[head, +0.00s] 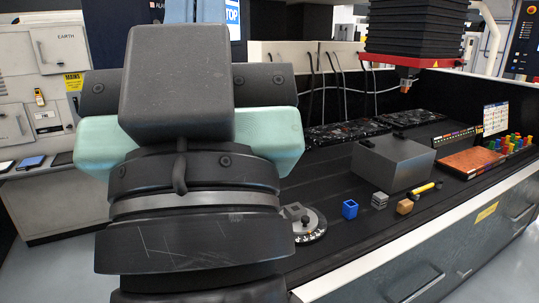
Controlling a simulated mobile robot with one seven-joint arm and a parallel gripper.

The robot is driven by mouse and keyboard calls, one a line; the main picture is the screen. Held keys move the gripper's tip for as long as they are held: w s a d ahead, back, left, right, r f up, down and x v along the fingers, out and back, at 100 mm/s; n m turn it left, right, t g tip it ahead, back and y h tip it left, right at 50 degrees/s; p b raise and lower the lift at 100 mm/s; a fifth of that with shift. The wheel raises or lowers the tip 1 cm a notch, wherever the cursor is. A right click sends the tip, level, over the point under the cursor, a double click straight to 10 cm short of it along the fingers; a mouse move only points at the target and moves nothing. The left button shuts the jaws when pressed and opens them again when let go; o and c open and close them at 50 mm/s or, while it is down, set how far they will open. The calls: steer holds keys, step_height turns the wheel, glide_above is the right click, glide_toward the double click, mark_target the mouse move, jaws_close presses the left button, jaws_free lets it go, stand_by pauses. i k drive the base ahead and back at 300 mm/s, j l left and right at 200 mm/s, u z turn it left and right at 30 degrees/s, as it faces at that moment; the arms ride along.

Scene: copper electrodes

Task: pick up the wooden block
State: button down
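A small tan wooden block (405,207) sits on the black worktop (345,240), near its front edge, right of the picture's middle. It stands clear of my arm in the picture. My own arm fills the left and middle foreground and hides the left part of the worktop. My gripper does not show, so I cannot see its state or how far it is from the block.
A grey ridged block (380,200) and a blue open cube (350,209) stand left of the wooden block. A yellow-and-black tool (423,189) lies just behind right. A large grey box (395,163) stands behind. A round dial-like plate (306,226) is partly hidden by my arm.

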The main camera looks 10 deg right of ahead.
mark_target(405, 207)
steer(key=i+l, duration=0.55)
steer(key=l, duration=0.2)
steer(key=i+l, duration=0.55)
steer(key=l, duration=0.2)
steer(key=i+l, duration=0.55)
steer(key=l, duration=0.15)
steer(key=i+l, duration=0.55)
steer(key=l, duration=0.2)
steer(key=k+l+z, duration=0.05)
